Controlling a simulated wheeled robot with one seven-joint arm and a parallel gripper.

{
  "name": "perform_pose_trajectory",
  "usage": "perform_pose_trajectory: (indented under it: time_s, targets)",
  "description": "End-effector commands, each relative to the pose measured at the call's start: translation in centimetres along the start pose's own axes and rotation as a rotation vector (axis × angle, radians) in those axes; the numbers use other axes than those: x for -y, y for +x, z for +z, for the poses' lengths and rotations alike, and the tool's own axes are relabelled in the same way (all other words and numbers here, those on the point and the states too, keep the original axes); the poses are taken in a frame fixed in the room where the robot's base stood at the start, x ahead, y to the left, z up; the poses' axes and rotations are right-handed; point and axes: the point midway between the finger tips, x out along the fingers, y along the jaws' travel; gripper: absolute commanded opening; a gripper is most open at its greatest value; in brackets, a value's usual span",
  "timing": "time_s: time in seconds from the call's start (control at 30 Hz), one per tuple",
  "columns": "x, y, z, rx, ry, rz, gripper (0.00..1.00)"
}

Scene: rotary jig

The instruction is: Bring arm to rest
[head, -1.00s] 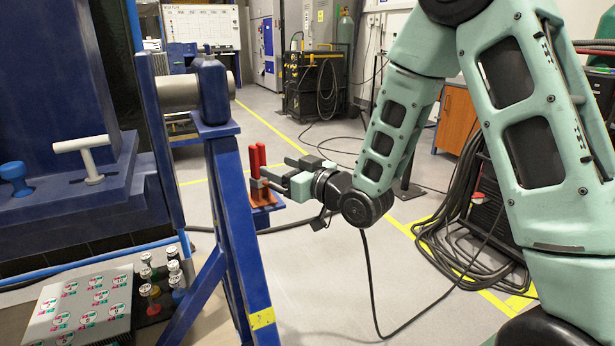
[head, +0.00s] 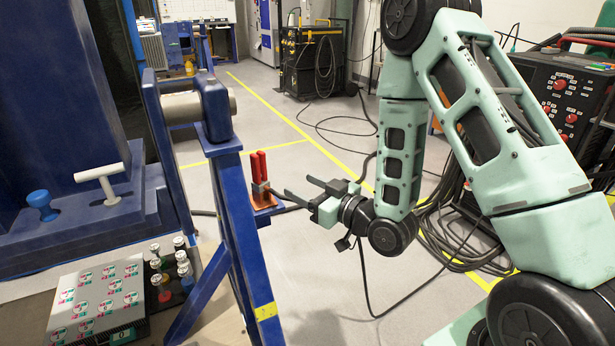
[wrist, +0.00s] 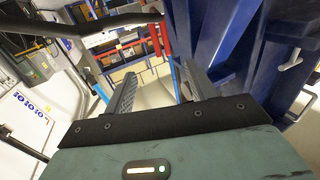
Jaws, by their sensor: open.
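My gripper (head: 294,191) is open and empty in the head view, its two dark fingers spread and pointing left. It is to the right of a red-handled clamp (head: 259,168) on a small bracket at the side of the blue jig frame (head: 237,215). A gap shows between the fingers and the red handles. In the wrist view the open fingers (wrist: 158,92) show with nothing between them, and the blue frame (wrist: 225,45) is close on the right.
A white T-handle (head: 103,183) and a blue knob (head: 42,204) stand on the blue jig. A box with printed labels (head: 98,297) and several small capped bottles (head: 175,268) are at lower left. Cables lie on the floor at right. Open floor lies behind my gripper.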

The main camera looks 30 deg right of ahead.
Motion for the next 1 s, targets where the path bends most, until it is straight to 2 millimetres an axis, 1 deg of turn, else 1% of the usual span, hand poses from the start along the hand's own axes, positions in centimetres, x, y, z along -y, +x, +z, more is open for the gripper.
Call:
perform_pose_trajectory:
  time_s: [0.27, 0.37, 0.47, 0.57, 0.7, 0.77, 0.87, 0.97, 1.0]
  targets:
    - [0.0, -0.2, 0.0, -0.001, -0.001, 0.002, 0.56]
    - [0.6, 0.2, -0.5, 0.027, -0.007, -0.012, 0.56]
    - [2.2, 1.1, -1.2, 0.11, -0.023, -0.045, 0.56]
    - [4.4, 1.9, -2.1, 0.239, -0.046, -0.085, 0.56]
    - [7.7, 1.8, -3.3, 0.44, -0.074, -0.13, 0.56]
    - [9.0, 1.3, -3.9, 0.527, -0.083, -0.145, 0.56]
    - [11.2, -0.1, -5.1, 0.669, -0.098, -0.166, 0.56]
    - [13.4, -2.1, -6.5, 0.811, -0.11, -0.184, 0.56]
    - [14.3, -3.1, -7.2, 0.867, -0.115, -0.191, 0.56]
